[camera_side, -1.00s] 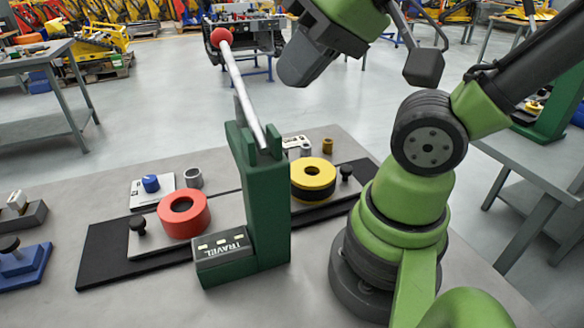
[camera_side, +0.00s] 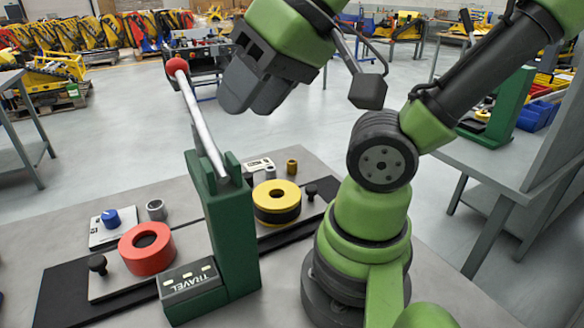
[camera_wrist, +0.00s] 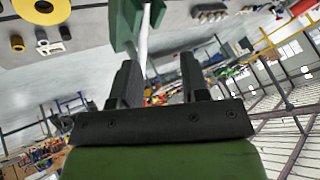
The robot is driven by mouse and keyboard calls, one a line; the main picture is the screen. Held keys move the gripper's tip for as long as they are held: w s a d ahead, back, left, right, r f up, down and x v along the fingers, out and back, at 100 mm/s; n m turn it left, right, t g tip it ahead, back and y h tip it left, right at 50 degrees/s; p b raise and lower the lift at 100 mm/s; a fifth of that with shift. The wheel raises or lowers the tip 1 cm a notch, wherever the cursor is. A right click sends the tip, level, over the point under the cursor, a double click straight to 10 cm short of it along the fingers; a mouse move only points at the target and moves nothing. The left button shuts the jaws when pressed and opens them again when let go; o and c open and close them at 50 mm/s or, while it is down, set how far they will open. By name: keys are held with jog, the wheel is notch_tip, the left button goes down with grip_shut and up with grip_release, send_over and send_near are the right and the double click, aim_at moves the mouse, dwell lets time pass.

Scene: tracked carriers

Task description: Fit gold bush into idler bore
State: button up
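The gold bush (camera_side: 292,166) is a small upright cylinder at the back of the bench, behind the yellow ring-shaped idler (camera_side: 265,214). The yellow idler has a dark bore and sits on the dark track right of the green lever post. A red ring-shaped idler (camera_side: 141,263) sits left of the post. In the wrist view the gold bush (camera_wrist: 17,43) and yellow idler (camera_wrist: 20,6) show at the upper left. My gripper (camera_side: 252,100) is high above and behind the bench, tilted, its fingers apart and empty. The wrist view shows the same gap (camera_wrist: 157,72).
The green post (camera_side: 231,235) carries a leaning silver lever (camera_side: 203,122) with a red knob, near my gripper. A box marked TRAVEL (camera_side: 190,287) adjoins it.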

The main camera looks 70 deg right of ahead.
jog(key=shift+o, duration=1.4)
